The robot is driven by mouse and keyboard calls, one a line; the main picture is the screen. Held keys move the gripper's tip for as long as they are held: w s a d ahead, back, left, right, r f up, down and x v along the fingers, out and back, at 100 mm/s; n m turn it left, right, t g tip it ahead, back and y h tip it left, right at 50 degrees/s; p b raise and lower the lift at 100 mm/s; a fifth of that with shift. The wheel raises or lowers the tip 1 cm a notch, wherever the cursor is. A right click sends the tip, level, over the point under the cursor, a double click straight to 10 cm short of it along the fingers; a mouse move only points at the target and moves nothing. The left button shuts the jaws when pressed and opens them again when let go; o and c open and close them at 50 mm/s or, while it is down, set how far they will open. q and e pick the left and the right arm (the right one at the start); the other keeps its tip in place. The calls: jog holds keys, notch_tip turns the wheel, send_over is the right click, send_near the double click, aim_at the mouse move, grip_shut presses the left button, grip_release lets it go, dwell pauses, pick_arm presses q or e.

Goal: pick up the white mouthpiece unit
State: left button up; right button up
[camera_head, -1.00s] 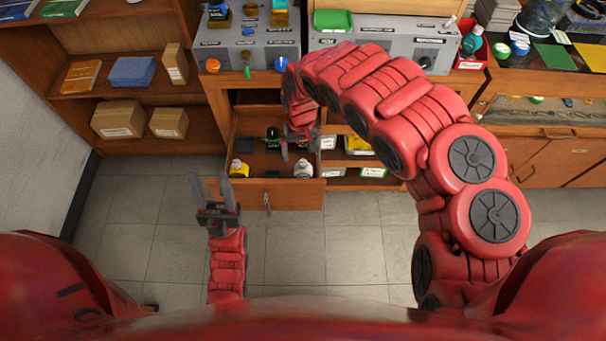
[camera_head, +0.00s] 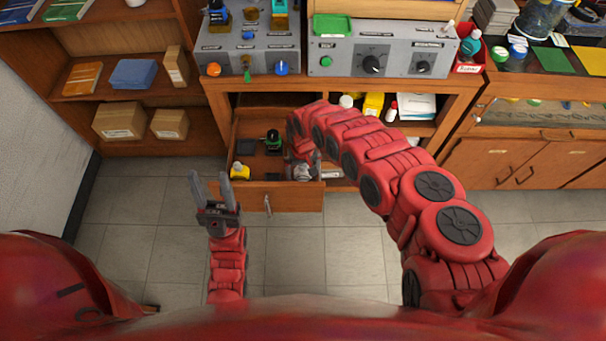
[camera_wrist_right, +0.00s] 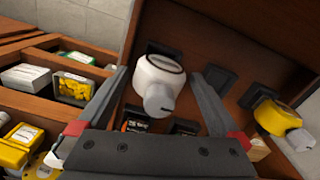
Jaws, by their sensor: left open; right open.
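The white mouthpiece unit (camera_wrist_right: 158,75) is a rounded white body with a grey spout. It sits in the open drawer (camera_head: 285,197), near the drawer's front right corner. In the right wrist view it shows between the two fingers of my right gripper (camera_wrist_right: 160,90), which is open.
A yellow unit (camera_head: 240,171) and a black and green unit (camera_head: 272,138) share the drawer. Shelves with boxes (camera_wrist_right: 72,87) lie beside the drawer. Grey control panels (camera_head: 384,48) stand on the bench above. The floor in front is clear.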

jog(key=shift+f, duration=0.5)
jog(key=shift+d, duration=0.1)
jog(key=c, duration=1.4)
jog(key=shift+c, duration=0.3)
jog(key=shift+r, duration=0.15)
